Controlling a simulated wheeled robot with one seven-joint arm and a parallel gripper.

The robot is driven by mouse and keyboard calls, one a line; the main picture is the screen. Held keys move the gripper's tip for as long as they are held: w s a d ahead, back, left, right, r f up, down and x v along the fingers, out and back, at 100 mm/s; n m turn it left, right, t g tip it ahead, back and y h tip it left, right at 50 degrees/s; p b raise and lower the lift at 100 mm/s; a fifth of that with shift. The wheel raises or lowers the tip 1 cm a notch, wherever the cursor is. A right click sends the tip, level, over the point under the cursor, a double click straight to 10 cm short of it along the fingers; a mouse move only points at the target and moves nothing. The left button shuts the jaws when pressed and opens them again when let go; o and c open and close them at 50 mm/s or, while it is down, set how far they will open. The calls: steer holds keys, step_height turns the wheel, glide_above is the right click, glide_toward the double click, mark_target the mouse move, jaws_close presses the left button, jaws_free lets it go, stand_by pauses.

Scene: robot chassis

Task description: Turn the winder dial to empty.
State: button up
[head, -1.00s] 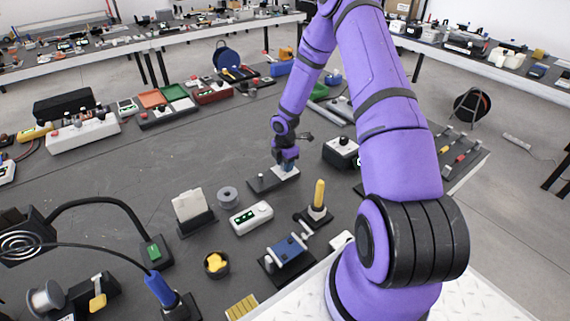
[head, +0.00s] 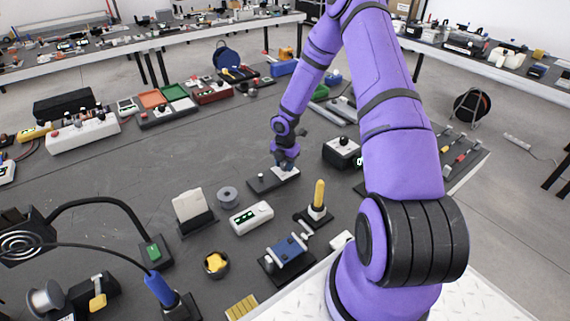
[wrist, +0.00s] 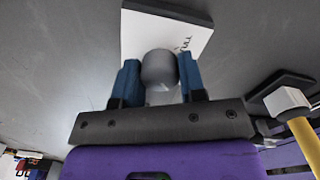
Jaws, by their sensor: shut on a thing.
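The winder dial is a rounded grey knob (wrist: 159,67) on a white plate (wrist: 138,32) in the wrist view. Part of a printed word, seemingly "FULL", shows on the plate right of the knob. My gripper (wrist: 160,82) has its two blue fingers on either side of the knob and is shut on it. In the head view, my gripper (head: 286,166) points down at the white plate (head: 288,175) on its dark base (head: 264,185). The fingers and wrist hide the knob there. I cannot read the pointer's direction.
A yellow-handled lever (head: 319,194) stands close, at front right. A white box with a green display (head: 251,217) and a grey spool (head: 228,195) are in front. A white box with a black knob (head: 342,152) is to the right.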

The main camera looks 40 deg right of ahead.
mark_target(285, 163)
steer(key=shift+w, duration=0.1)
steer(key=o, duration=0.9)
steer(key=shift+r, duration=0.1)
step_height(285, 163, up, 10)
steer(key=shift+f, duration=0.1)
steer(key=shift+r, duration=0.4)
steer(key=shift+r, duration=0.1)
